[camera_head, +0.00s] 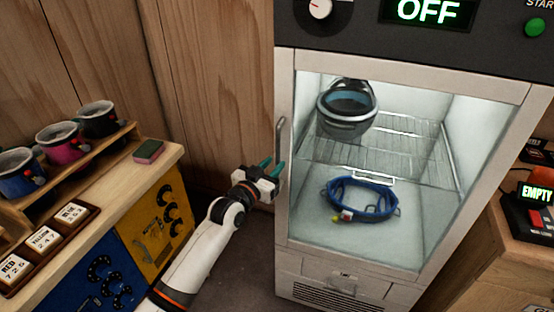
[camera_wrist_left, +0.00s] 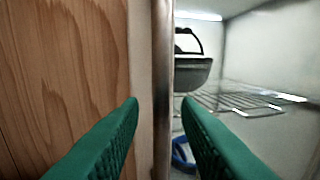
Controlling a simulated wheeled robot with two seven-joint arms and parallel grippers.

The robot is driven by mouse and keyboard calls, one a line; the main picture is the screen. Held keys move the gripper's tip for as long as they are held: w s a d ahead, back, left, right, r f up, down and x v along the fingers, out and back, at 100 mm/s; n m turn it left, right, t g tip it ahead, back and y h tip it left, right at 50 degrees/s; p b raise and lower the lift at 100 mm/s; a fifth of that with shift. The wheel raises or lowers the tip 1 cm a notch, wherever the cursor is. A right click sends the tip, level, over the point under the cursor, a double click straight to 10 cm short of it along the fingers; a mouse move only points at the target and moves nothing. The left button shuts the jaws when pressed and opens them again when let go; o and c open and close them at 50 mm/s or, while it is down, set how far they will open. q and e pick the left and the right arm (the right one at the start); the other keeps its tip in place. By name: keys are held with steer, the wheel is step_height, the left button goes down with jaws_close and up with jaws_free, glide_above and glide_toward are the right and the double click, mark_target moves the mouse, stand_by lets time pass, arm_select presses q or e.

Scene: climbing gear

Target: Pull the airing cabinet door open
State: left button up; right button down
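The airing cabinet (camera_head: 284,225) stands in the middle right of the head view. Its glass-fronted door (camera_head: 410,265) appears shut, with a vertical bar handle (camera_head: 280,140) along its left edge. My left gripper (camera_head: 274,168) is at the lower part of this handle. In the left wrist view its two green fingers (camera_wrist_left: 160,110) are apart, with the upright handle (camera_wrist_left: 161,80) between them and a visible gap on each side. My right gripper is not in view.
Inside the cabinet are a dark helmet-like item (camera_head: 347,125) on a wire rack (camera_head: 415,150) and a blue harness (camera_head: 362,198) below. A side table (camera_head: 520,235) stands right.

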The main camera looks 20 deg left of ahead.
mark_target(277, 162)
arm_select(q)
steer(key=shift+x, duration=1.5)
jaws_close()
